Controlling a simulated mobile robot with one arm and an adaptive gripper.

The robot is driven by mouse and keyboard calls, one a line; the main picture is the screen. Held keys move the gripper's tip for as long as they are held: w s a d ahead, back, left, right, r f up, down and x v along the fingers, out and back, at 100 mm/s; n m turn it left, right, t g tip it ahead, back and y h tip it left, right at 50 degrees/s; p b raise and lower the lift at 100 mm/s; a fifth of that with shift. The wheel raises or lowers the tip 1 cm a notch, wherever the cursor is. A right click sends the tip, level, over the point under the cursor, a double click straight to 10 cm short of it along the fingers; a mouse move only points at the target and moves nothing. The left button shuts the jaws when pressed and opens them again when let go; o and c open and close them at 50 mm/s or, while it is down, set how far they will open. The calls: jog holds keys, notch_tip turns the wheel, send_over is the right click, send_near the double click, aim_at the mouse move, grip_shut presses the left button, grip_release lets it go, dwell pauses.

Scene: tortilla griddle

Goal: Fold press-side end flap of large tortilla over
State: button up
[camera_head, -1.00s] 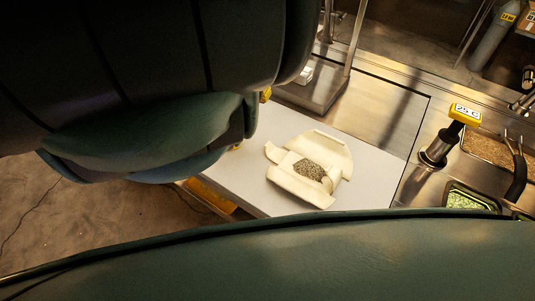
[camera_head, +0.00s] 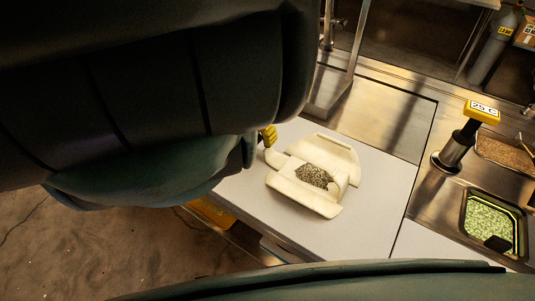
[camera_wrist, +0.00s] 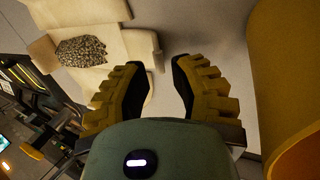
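The large tortilla (camera_head: 318,201) lies on the white board, with a dark speckled filling (camera_head: 314,175) in its middle. Its long sides stand partly raised around the filling. A narrow end flap (camera_head: 274,157) sticks out at the left, towards my gripper. The tortilla also shows at the upper left of the wrist view (camera_wrist: 95,12). My gripper (camera_wrist: 160,78) is open, with a gap between its yellow ribbed fingers and nothing seen held. In the head view only a yellow finger part (camera_head: 268,136) shows, close to the left flap; contact cannot be told. My arm hides the rest.
The white board (camera_head: 370,220) has free room right of and in front of the tortilla. A metal post (camera_head: 352,45) stands behind. A yellow-topped tool labelled 25 C (camera_head: 483,111) and food trays (camera_head: 491,225) are at the right. An orange-yellow surface (camera_wrist: 292,80) fills the wrist view's right side.

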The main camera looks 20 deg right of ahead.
aim_at(267, 149)
jog(key=shift+s+f, duration=0.3)
jog(key=shift+f, duration=0.25)
jog(key=shift+s+f, duration=0.25)
jog(key=shift+f, duration=0.3)
jog(key=shift+s+d+f+b, duration=0.1)
jog(key=shift+d+f+b, duration=0.3)
jog(key=shift+f, duration=0.25)
jog(key=shift+o, duration=0.2)
grip_shut()
